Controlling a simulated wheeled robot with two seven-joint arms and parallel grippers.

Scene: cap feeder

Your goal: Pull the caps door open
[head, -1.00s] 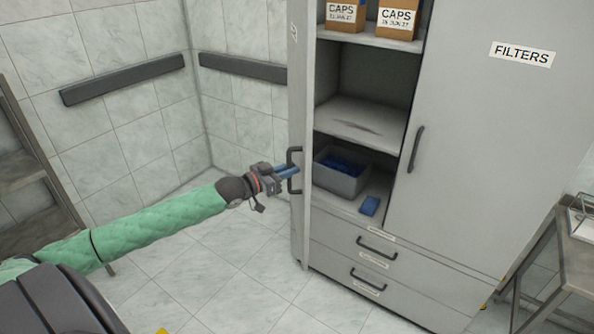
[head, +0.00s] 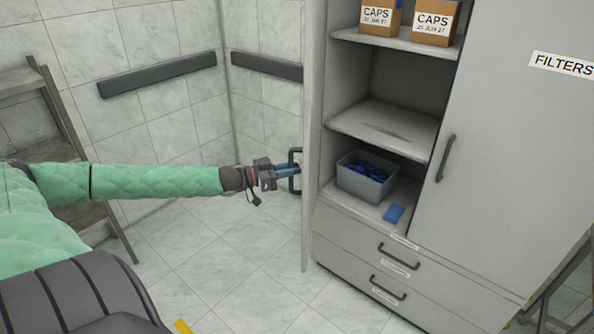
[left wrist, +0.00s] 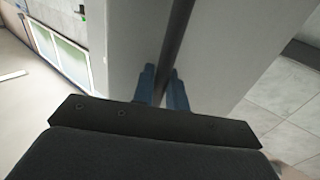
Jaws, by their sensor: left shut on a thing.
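The caps door (head: 312,130) stands swung open at the left side of the cabinet, seen nearly edge-on in the head view. Its dark handle (head: 297,170) faces left. My left gripper (head: 290,171) is shut on this handle, with its blue fingers at the bar. In the left wrist view the two blue fingers (left wrist: 163,88) lie on either side of the dark handle bar (left wrist: 178,45), in front of the pale door panel (left wrist: 225,50). My right gripper is not in view.
Inside the cabinet are boxes labelled CAPS (head: 432,22), a grey bin with blue items (head: 362,182) and a blue block (head: 394,213). The FILTERS door (head: 490,150) and the drawers (head: 375,262) are shut. A shelf rack (head: 35,82) stands at left. Floor before the cabinet is clear.

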